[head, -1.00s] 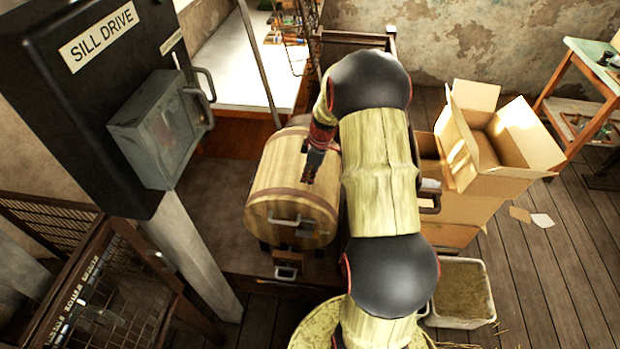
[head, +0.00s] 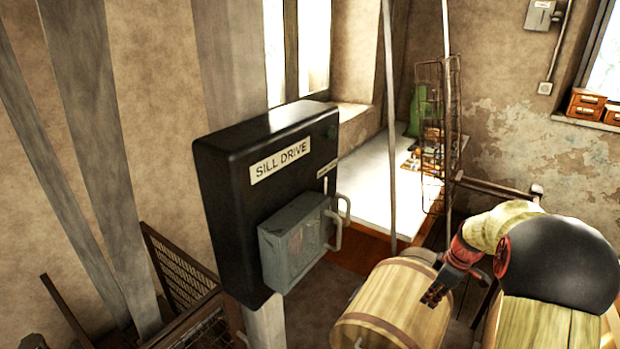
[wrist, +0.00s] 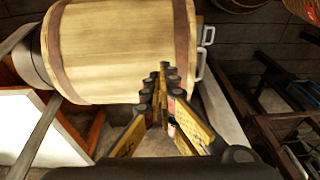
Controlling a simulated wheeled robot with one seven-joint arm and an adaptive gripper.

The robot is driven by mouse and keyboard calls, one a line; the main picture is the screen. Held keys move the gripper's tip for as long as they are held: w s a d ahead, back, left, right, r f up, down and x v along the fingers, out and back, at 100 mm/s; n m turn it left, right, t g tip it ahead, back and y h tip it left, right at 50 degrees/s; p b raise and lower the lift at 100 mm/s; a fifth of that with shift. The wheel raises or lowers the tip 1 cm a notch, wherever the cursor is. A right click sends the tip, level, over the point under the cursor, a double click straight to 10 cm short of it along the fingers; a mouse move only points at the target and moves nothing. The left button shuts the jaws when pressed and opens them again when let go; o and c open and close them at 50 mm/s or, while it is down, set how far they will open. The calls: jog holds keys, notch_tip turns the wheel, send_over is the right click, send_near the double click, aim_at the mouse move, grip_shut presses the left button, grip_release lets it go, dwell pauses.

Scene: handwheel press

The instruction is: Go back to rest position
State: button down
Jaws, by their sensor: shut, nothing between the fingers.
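My gripper (head: 436,293) is at the lower right of the head view, in front of the wooden barrel (head: 392,308). It is shut with nothing between its fingers. In the wrist view my gripper (wrist: 165,84) has its fingertips together, pointing toward the lower edge of the barrel (wrist: 125,45). Whether it touches the barrel I cannot tell. My arm fills the lower right corner of the head view.
A black box labelled SILL DRIVE (head: 265,190) stands on a post left of the barrel, with a grey handled box (head: 293,243) on its front. A white sill (head: 372,190) and a wire rack (head: 437,130) are behind. A metal crate (head: 180,270) is at lower left.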

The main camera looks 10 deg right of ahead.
jog(key=s+a+r+m+t, duration=0.1)
jog(key=s+a+r+m, duration=0.1)
jog(key=s+a+r, duration=0.4)
jog(key=s+a+r+m+t+h, duration=0.1)
jog(key=s+a+r+m, duration=0.2)
jog(key=s+a+r, duration=0.4)
jog(key=s+a+r+m+t, duration=0.2)
jog(key=s+a+r, duration=0.5)
jog(key=a, duration=1)
jog(key=shift+s+a+m, duration=0.25)
jog(key=shift+a+m, duration=0.05)
jog(key=shift+m, duration=0.3)
